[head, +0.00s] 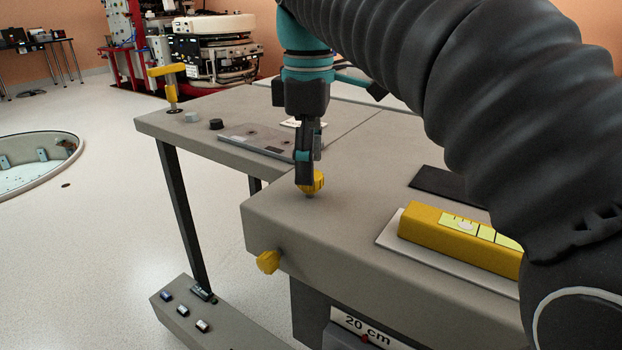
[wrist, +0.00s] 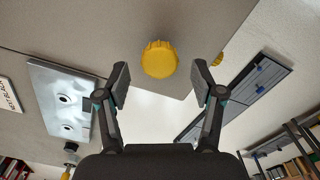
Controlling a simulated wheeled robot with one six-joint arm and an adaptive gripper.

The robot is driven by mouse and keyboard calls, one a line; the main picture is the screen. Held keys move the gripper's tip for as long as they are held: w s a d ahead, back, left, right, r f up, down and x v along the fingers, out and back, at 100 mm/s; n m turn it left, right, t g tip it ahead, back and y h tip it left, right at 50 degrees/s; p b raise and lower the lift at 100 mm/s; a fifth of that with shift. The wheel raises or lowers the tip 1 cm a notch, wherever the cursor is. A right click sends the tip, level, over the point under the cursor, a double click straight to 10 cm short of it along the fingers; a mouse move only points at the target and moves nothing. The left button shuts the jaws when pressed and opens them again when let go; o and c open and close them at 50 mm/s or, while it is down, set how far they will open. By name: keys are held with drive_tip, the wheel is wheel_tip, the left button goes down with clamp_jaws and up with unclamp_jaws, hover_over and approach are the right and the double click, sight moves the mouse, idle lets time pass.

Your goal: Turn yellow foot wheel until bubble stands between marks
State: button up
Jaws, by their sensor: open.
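A yellow ribbed wheel (head: 313,182) stands at the near corner of the grey table top. In the wrist view the wheel (wrist: 159,59) lies between and slightly beyond the two open fingertips. My gripper (head: 308,168) points down at the wheel in the head view and hides part of it. My gripper (wrist: 161,76) is empty in the wrist view, with gaps on both sides of the wheel. A yellow spirit level (head: 450,240) lies on a pale plate at the right. Its pale bubble (head: 465,225) shows toward the left of the green vial; its exact place against the dark marks is unclear.
A second yellow knob (head: 267,261) sticks out of the table's front side. A dark pad (head: 445,184) lies behind the level. My arm covers the right side.

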drive_tip(key=shift+f, duration=1.2)
drive_tip(key=shift+d, duration=0.15)
drive_tip(key=c, duration=1.1)
drive_tip(key=shift+c, duration=0.2)
